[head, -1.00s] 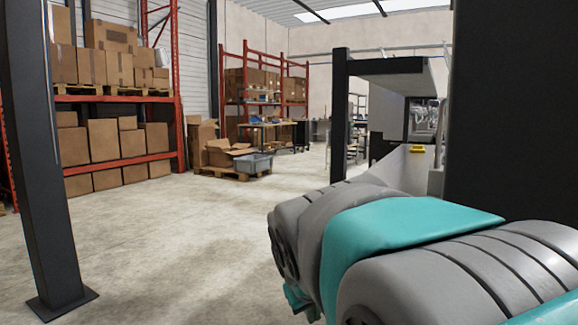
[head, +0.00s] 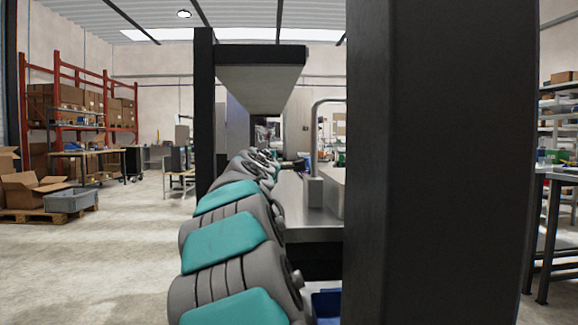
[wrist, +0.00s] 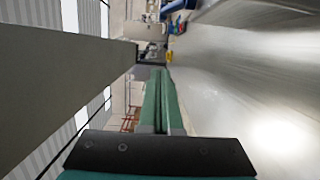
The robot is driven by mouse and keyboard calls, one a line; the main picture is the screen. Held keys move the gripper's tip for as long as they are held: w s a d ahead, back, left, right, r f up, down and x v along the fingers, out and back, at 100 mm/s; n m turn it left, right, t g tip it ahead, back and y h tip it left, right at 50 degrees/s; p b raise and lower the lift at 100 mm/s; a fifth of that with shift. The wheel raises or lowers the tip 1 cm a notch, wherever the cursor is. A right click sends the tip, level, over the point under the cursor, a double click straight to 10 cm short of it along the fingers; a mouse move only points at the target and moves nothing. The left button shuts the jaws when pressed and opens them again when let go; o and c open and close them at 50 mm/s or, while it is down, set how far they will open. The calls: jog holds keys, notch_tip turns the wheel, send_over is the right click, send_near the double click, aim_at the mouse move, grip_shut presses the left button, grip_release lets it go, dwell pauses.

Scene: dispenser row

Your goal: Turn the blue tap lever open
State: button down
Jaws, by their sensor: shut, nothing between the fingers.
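My gripper (wrist: 157,75) shows in the wrist view as two green fingers pressed together, with nothing between them. They point up the picture, between a pale overhead panel and a shiny steel counter (wrist: 245,85). In the head view my arm reaches forward over the left edge of the counter (head: 303,222), with its end small and far off. I cannot make out the blue tap lever for certain in either view. A small blue object (wrist: 178,6) at the top of the wrist view is too unclear to name. A grey curved pipe (head: 316,150) stands on the counter, right of my arm.
A wide dark post (head: 435,160) hides much of the counter's right side. An overhead shelf (head: 260,80) spans above my arm. A blue bin (head: 326,307) sits below the counter. Open floor (head: 110,250) lies to the left.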

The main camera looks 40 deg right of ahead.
aim_at(309, 165)
jog(key=w+d+p, duration=0.2)
jog(key=w+d, duration=0.1)
jog(key=d, duration=0.8)
dwell(0.5)
jog(key=shift+w+d, duration=0.15)
jog(key=shift+d+f+m+g, duration=0.15)
jog(key=shift+d+m+g, duration=0.15)
jog(key=shift+g, duration=0.1)
